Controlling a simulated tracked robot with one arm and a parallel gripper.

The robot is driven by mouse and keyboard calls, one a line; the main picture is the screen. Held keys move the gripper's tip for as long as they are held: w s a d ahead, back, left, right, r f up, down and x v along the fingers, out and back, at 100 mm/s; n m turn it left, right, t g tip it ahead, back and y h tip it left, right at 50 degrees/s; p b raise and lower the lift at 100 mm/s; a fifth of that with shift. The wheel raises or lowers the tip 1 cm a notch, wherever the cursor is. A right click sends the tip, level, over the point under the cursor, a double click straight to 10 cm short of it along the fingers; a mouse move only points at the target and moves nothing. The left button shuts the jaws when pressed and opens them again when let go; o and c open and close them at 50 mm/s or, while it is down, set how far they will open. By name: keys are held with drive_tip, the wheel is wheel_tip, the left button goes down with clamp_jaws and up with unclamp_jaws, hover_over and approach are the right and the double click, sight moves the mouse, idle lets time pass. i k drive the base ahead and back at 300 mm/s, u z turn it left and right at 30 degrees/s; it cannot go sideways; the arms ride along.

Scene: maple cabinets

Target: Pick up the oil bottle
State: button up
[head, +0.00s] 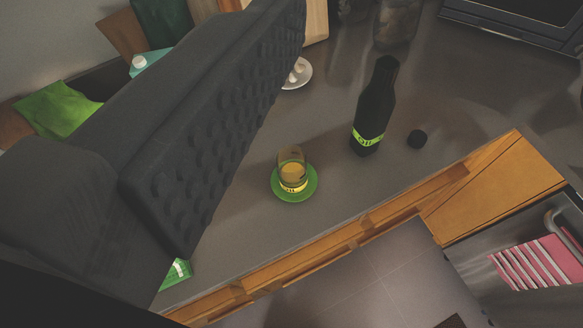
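The oil bottle (375,108) is dark, with a bright green label band low on its body. It appears to stand upright on the grey counter (335,215), right of centre. My gripper (225,125) fills the left of the view. One large dark finger shows, its studded inner face bare and turned toward the right. The other finger is not in view. The finger is well left of the bottle in the picture, with nothing against its pad.
A glass of yellow liquid (291,170) stands on a green saucer (295,196), left of the bottle. A small white dish (300,76) and a dark jar (398,22) are behind. An orange wood counter edge (385,211) runs in front. Open counter surrounds the bottle.

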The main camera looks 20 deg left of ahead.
sight(377, 104)
drive_tip(key=u, duration=0.9)
drive_tip(key=k, duration=0.9)
drive_tip(key=z, duration=0.7)
drive_tip(key=i, duration=1.05)
